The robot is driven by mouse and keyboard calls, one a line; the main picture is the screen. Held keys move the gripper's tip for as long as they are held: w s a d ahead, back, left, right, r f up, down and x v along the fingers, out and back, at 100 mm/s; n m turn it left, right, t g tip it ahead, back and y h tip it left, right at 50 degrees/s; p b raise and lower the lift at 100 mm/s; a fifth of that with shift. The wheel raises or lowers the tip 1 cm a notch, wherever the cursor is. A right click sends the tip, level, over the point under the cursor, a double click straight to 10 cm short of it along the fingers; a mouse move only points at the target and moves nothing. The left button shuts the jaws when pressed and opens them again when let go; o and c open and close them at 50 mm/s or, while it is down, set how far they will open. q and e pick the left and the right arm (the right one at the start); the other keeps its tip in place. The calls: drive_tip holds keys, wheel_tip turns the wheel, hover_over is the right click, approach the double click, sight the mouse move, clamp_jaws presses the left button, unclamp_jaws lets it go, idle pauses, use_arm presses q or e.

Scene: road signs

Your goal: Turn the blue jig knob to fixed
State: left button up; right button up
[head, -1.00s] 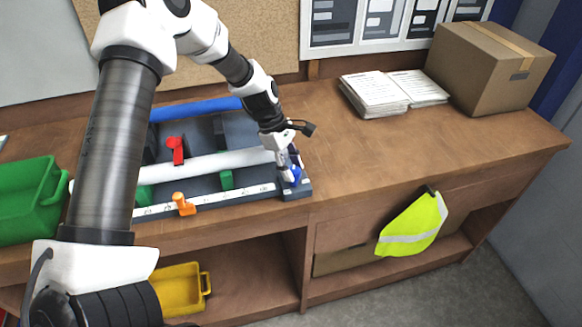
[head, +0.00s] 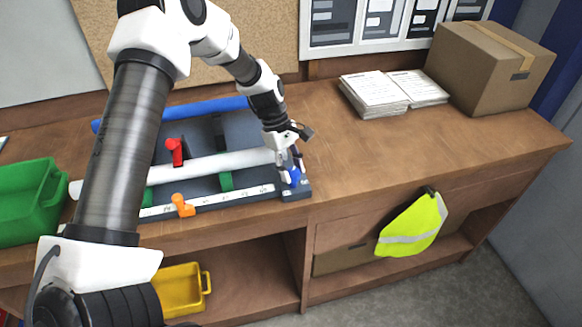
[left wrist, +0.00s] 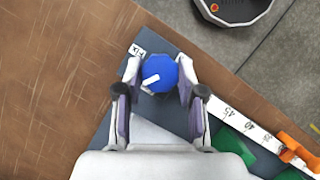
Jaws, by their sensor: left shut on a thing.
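The blue jig knob (left wrist: 160,74) is at the right end of the dark jig (head: 296,193) on the workbench. In the left wrist view the knob has a white pointer mark running toward its lower left, and a white label (left wrist: 137,51), apparently reading FIX, lies at its upper left. My left gripper (left wrist: 158,78) has its two fingers on either side of the knob, shut on it. In the head view the blue knob (head: 294,175) shows between the fingertips. My right gripper is not in view.
The jig bears a white tube (head: 215,166), a blue tube (head: 205,106), a red clamp (head: 175,151) and an orange clamp (head: 182,205). A green bin (head: 25,210) stands at left. Papers (head: 375,95) and a cardboard box (head: 490,70) are at back right. The bench right of the jig is clear.

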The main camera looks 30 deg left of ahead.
use_arm(q)
drive_tip(key=m+g, duration=0.1)
drive_tip(key=m, duration=0.2)
drive_tip(key=shift+d+f+m+y, duration=0.1)
drive_tip(key=shift+m+y, duration=0.2)
drive_tip(key=m+g, duration=0.1)
drive_tip(key=m, duration=0.2)
drive_tip(key=shift+m+g+y, duration=0.3)
drive_tip(key=shift+y, duration=0.1)
drive_tip(key=m, duration=0.2)
drive_tip(key=m+y, duration=0.1)
drive_tip(key=m, duration=0.1)
drive_tip(key=shift+w+d+g+y+p, duration=0.15)
drive_tip(key=shift+g+y+p, duration=0.15)
drive_tip(key=shift+g, duration=0.1)
drive_tip(key=shift+m+y, duration=0.6)
drive_tip(key=shift+m, duration=1.4)
drive_tip(key=shift+w, duration=0.1)
drive_tip(key=o, duration=1.1)
drive_tip(key=v, duration=1.2)
drive_tip(key=shift+w, duration=0.15)
